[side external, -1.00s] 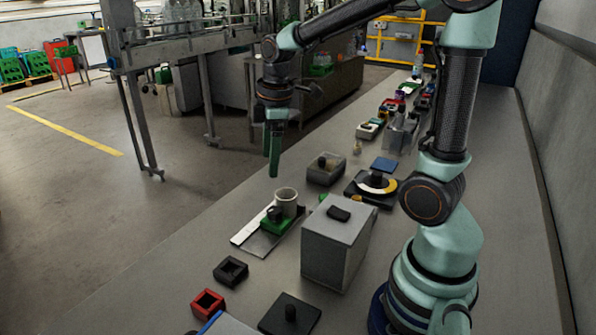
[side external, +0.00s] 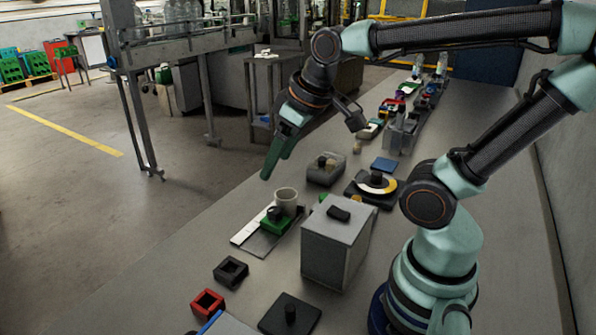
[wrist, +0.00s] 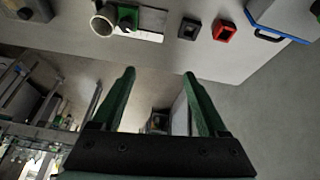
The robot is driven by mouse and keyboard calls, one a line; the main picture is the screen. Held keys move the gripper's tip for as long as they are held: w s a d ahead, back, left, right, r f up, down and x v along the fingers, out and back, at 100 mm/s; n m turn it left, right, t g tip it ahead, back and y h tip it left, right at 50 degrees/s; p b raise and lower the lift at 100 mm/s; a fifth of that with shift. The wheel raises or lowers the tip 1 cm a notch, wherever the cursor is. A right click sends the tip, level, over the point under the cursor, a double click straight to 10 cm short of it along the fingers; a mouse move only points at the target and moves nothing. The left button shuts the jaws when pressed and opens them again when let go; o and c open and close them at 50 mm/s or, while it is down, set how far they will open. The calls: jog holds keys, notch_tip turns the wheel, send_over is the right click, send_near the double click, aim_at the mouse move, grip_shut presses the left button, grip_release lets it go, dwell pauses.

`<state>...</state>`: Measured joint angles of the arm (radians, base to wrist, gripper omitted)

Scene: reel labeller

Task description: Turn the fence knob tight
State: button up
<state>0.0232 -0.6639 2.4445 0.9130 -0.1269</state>
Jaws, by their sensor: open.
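The fence knob looks to be the dark knob (side external: 274,213) on a green block (side external: 277,224), which sits on a flat metal and white plate (side external: 250,240) on the bench. A pale round cup or reel (side external: 287,197) stands right behind the block. In the wrist view the green block with its knob (wrist: 127,18) is at the top, beside the pale ring (wrist: 103,24). My gripper (side external: 272,168) is above and behind the block, tilted, clear of it. In the wrist view its green fingers (wrist: 160,75) are apart with nothing between them.
A grey box (side external: 336,245) with a black handle stands right of the plate. A black square holder (side external: 231,271) and a red one (side external: 208,304) lie in front. A grey tray with a knob (side external: 325,170) and a dial (side external: 376,183) are behind. The bench's left edge is close.

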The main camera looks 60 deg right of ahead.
jog(key=shift+s+a+m, duration=0.3)
jog(key=shift+s+m, duration=0.1)
jog(key=shift+m, duration=0.1)
jog(key=n+g, duration=0.5)
jog(key=n, duration=0.8)
send_over(275, 210)
notch_tip(275, 210, down, 8)
notch_tip(275, 210, down, 12)
jog(key=shift+f, duration=0.1)
grip_shut()
